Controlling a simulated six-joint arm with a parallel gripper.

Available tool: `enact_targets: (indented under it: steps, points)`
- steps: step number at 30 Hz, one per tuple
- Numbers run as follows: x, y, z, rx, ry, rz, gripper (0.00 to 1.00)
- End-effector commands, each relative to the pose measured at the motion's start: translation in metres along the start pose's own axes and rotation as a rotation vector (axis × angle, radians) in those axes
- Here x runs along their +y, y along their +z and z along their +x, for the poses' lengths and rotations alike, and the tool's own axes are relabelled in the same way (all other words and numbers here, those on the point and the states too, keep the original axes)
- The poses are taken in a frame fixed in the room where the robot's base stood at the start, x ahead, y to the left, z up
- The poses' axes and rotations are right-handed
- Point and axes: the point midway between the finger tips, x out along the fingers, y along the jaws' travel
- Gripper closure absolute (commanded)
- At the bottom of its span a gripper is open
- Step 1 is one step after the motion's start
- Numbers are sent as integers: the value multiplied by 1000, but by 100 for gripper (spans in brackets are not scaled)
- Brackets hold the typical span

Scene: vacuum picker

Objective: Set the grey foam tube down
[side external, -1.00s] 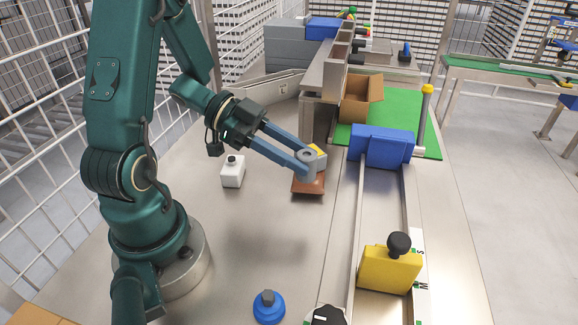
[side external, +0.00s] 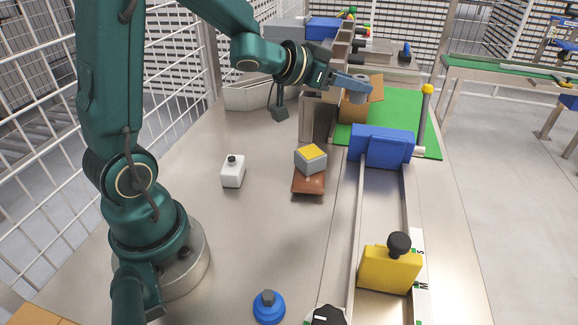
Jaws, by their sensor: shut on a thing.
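My gripper (side external: 357,85) is shut on the grey foam tube (side external: 358,95) at the back of the table. The tube is small in the side view and partly covered by the blue fingers. It shows in front of the open cardboard box (side external: 355,113) in the picture. I cannot tell whether it is above the box, inside its opening, or touching it.
A grey block with a yellow top (side external: 311,158) sits by a brown piece (side external: 309,183). A white bottle (side external: 233,171) stands left. A blue block (side external: 382,146) lies at the rails, with a yellow block (side external: 390,268) nearer.

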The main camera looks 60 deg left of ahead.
Motion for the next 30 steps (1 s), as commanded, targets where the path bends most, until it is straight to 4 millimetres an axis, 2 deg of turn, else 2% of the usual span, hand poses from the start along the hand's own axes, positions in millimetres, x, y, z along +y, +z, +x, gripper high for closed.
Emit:
enact_targets:
  steps: [20,26,30]
  points:
    - [-30,21,14,-5,-328,-135,100]
    - [-39,38,14,-8,-444,-180,100]
    - [-47,56,10,-9,-550,-222,100]
